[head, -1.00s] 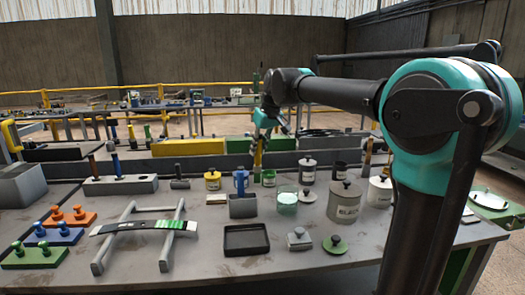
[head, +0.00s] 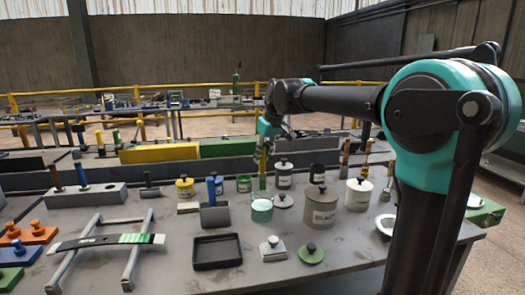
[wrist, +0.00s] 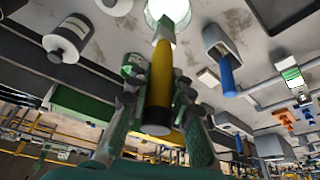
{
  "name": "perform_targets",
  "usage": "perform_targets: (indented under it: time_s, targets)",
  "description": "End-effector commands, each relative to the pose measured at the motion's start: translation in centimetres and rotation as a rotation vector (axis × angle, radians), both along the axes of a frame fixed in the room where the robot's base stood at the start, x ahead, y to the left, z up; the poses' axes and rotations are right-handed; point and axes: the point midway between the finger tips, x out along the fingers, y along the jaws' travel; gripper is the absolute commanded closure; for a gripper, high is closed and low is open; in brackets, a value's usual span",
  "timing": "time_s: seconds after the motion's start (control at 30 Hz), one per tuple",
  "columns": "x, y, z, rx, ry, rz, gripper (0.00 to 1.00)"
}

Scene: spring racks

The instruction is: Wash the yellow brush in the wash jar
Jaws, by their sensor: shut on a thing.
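My gripper (head: 267,142) is shut on the yellow brush (head: 263,163), which hangs upright from it, bristle end down. In the wrist view the brush (wrist: 161,75) runs between the fingers (wrist: 159,88) towards the mouth of the wash jar (wrist: 168,10). The wash jar (head: 262,211) is a clear glass with pale green liquid, standing on the bench. The brush's lower end is at the jar's mouth; I cannot tell how far inside it is.
A blue-handled tool stands in a grey holder (head: 215,216) left of the jar. A lidded grey pot (head: 322,209) and a small lid (head: 283,201) stand to its right. A black tray (head: 217,251) lies in front.

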Motion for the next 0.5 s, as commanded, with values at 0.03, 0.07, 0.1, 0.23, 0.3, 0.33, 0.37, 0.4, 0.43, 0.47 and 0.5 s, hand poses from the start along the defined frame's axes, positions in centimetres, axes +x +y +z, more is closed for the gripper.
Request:
perform_targets:
  time_s: [0.03, 0.07, 0.1, 0.23, 0.3, 0.33, 0.37, 0.4, 0.43, 0.47, 0.5]
  targets:
    - [0.0, 0.0, -0.4, 0.0, 0.0, 0.0, 1.0]
    - [0.0, 0.0, -0.7, 0.0, 0.0, 0.0, 1.0]
    - [0.0, 0.0, -1.0, 0.0, 0.0, 0.0, 1.0]
    - [0.0, 0.0, -2.1, 0.0, 0.0, 0.0, 1.0]
    - [0.0, 0.0, -2.6, 0.0, 0.0, 0.0, 1.0]
    - [0.0, 0.0, -2.9, 0.0, 0.0, 0.0, 1.0]
    - [0.0, 0.0, -3.1, 0.0, 0.0, 0.0, 1.0]
    - [0.0, 0.0, -3.4, 0.0, 0.0, 0.0, 1.0]
    - [0.0, 0.0, -3.7, 0.0, 0.0, 0.0, 1.0]
    - [0.0, 0.0, -3.9, 0.0, 0.0, 0.0, 1.0]
    - [0.0, 0.0, -4.3, 0.0, 0.0, 0.0, 1.0]
